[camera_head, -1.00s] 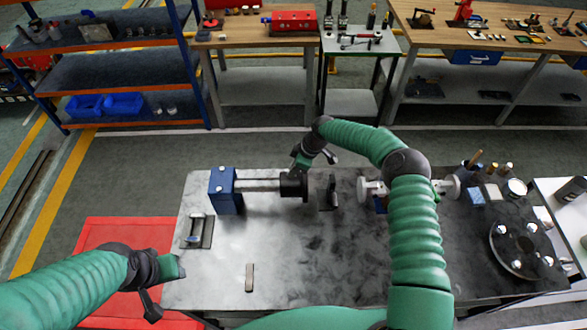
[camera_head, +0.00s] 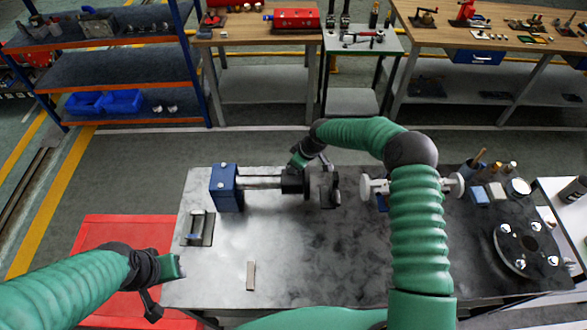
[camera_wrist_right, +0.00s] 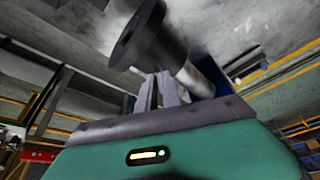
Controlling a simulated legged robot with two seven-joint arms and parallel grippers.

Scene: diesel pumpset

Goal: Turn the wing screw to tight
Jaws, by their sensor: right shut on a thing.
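A blue block (camera_head: 225,185) holds a grey shaft (camera_head: 258,182) with a black collar (camera_head: 293,183) on its right end. My right gripper (camera_head: 297,164) reaches in over the collar's top from behind. In the right wrist view its two fingers (camera_wrist_right: 160,90) are close together at the black collar (camera_wrist_right: 138,38), with the grey shaft behind. They are shut on a small part there, taken as the wing screw, which is mostly hidden by the fingers. My left gripper (camera_head: 168,283) is low at left, beside the metal table and far from the shaft; its jaws are unclear.
A black upright piece (camera_head: 330,190) stands just right of the collar. A white-handled part (camera_head: 372,188) is further right, partly behind my right arm. A flanged disc (camera_head: 522,247) lies at the table's right. The table's front middle is clear except a small bar (camera_head: 251,275).

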